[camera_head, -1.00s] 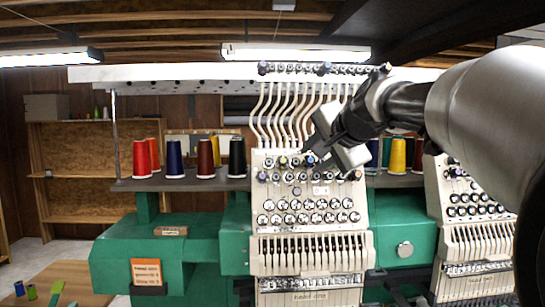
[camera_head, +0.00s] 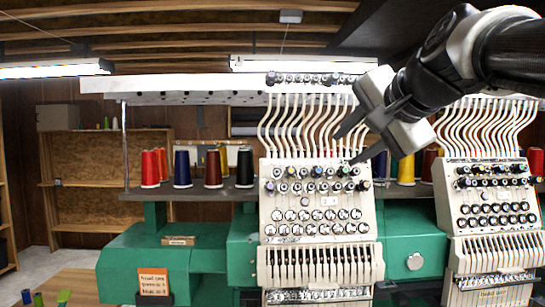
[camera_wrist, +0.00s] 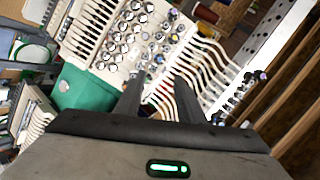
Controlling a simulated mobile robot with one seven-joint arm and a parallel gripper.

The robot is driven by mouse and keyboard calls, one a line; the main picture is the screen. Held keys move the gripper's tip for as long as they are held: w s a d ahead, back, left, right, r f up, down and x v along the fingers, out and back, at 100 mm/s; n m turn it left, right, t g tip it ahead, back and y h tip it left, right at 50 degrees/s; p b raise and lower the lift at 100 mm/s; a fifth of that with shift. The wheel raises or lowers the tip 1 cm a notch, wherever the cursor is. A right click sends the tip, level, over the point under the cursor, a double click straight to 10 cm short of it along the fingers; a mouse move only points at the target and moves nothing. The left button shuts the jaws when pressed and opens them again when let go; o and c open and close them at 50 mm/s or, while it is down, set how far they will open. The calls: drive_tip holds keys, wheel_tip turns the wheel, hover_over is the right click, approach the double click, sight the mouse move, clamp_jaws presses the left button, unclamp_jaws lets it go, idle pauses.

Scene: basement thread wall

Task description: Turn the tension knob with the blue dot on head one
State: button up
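Head one is the cream panel (camera_head: 318,214) in the middle of the head view, above green machine bodies. Two rows of small tension knobs with coloured dots run along its top. One upper-row knob (camera_head: 317,171) looks blue-tinted; the dots are too small to be certain. My gripper (camera_head: 344,148) is in front of the panel's upper right edge and the white thread tubes, right of that knob. Its dark fingers are apart and empty. In the wrist view, my gripper (camera_wrist: 158,92) shows two spread fingers, with the knobs (camera_wrist: 140,30) beyond them. No contact with a knob shows.
A second similar head (camera_head: 490,210) stands at the right. Thread cones (camera_head: 213,168) stand on the shelf behind. White tubes (camera_head: 310,122) rise above head one to a long white rail (camera_head: 180,92). An orange sign (camera_head: 153,282) is on the green body at left.

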drive_tip(key=v, duration=0.4)
idle(0.3)
drive_tip(key=s+a+f+n+g+h+p, duration=0.1)
drive_tip(key=s+f, duration=0.4)
drive_tip(key=f, duration=0.5)
drive_tip(key=s+a+f+n+g+p, duration=0.1)
drive_tip(key=s+f+n+g+p, duration=0.1)
drive_tip(key=s+f+n, duration=0.4)
drive_tip(key=s+a+f+n+g+h+p, duration=0.1)
drive_tip(key=s+f+n+g, duration=0.3)
drive_tip(key=f, duration=0.9)
drive_tip(key=shift+s+a+f+h+p, duration=0.35)
drive_tip(key=shift+s+p, duration=0.5)
drive_tip(key=shift+s, duration=0.35)
